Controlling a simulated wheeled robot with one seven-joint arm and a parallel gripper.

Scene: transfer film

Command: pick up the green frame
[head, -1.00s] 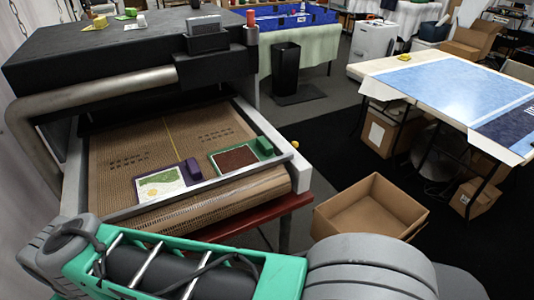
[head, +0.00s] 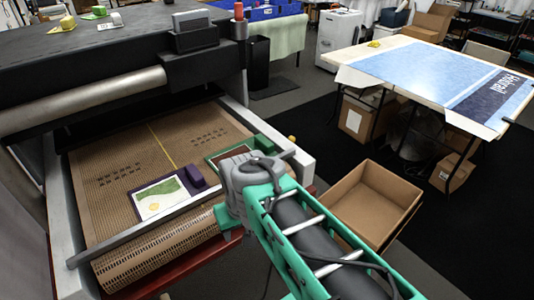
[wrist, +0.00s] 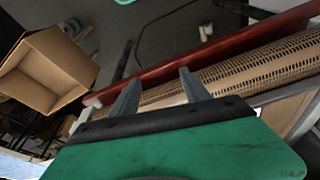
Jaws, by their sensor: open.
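The green frame (head: 226,152) lies on the brown mesh conveyor belt near its front end in the head view. It has a green block on one corner and a dark reddish-brown panel inside; my arm hides part of it. A purple frame (head: 167,194) with a white, green and yellow picture lies to its left. In the wrist view my gripper (wrist: 158,88) is open and empty, its two grey fingers apart near the belt's edge and the red rail. The green frame does not show in the wrist view.
An open cardboard box (head: 371,203) stands on the floor right of the conveyor and shows in the wrist view (wrist: 47,70). A metal bar (head: 150,238) crosses the belt's front end. A table (head: 437,78) with a blue sheet stands at the right.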

